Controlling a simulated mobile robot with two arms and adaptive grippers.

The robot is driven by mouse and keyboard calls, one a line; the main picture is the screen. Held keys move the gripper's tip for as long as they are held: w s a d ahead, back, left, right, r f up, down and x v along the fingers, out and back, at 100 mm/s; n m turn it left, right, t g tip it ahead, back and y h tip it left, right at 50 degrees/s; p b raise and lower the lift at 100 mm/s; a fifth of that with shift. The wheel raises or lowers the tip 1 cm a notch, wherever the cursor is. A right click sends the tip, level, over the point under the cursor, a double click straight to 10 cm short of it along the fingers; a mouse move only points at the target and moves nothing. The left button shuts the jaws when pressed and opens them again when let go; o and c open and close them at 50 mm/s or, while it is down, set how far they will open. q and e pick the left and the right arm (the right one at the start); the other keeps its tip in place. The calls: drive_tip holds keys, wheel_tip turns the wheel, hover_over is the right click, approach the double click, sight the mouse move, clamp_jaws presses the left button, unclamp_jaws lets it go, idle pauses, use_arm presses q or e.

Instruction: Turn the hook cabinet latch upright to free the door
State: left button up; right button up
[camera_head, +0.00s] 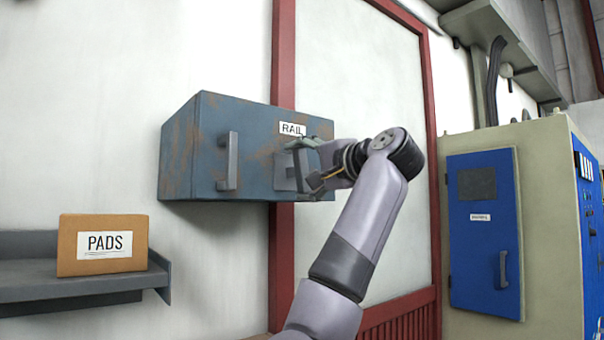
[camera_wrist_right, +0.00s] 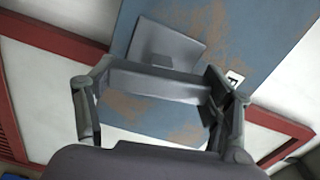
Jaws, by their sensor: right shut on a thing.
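The blue-grey, rusty cabinet (camera_head: 255,130) hangs on the wall, its door face turned to me. The hook latch is a grey bar (camera_wrist_right: 150,83) standing off a grey square plate (camera_wrist_right: 180,42); the plate also shows in the head view (camera_head: 283,172), near the door's right edge below the RAIL label. My right gripper (camera_head: 313,168) is shut on the latch bar. In the wrist view the bar spans between the two fingers of the gripper (camera_wrist_right: 155,108). The bar looks roughly upright on the door, partly hidden by the fingers. My left gripper is out of view.
A grey upright door handle (camera_head: 229,161) is left of the latch. A PADS box (camera_head: 103,245) stands on a grey shelf (camera_head: 70,287) at lower left. A beige cabinet with a blue door (camera_head: 485,250) stands to the right. The space below the cabinet looks clear.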

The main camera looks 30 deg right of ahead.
drive_tip(key=shift+m, duration=1.1)
drive_tip(key=o, duration=1.2)
drive_tip(key=shift+d, duration=0.1)
drive_tip(key=shift+c, duration=0.2)
drive_tip(key=s, duration=1.2)
drive_tip(key=shift+d, duration=0.45)
drive_tip(key=shift+f, duration=0.1)
